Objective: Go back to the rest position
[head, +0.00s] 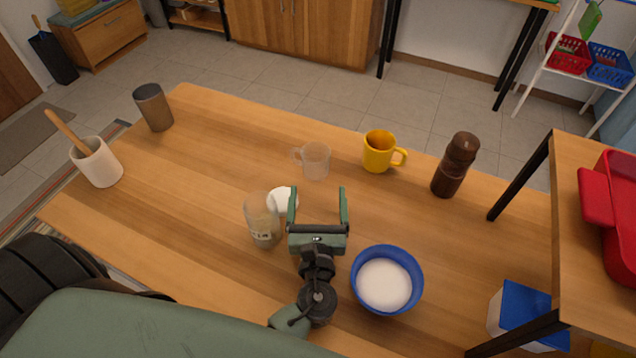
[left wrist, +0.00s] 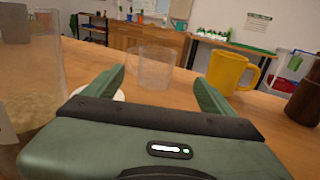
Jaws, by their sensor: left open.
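My left gripper (head: 318,205) is open and empty above the wooden table (head: 220,130), its fingers pointing away from me. It stands between a clear dispenser with pale brown contents (head: 263,222) on its left and a blue bowl of white powder (head: 386,251) on its right. In the left wrist view both green fingers (left wrist: 158,85) are spread with nothing between them. A small white item (head: 283,198) lies just left of the fingers, partly hidden. A clear glass mug (head: 314,162) stands beyond the fingertips. My right gripper is not in view.
A yellow mug (head: 379,152) and a dark brown pepper mill (head: 455,165) stand farther right. A grey cup (head: 153,106) and a white crock with a wooden utensil (head: 98,163) stand at the left. A shelf with a red container (head: 612,205) borders the right. The left-middle tabletop is clear.

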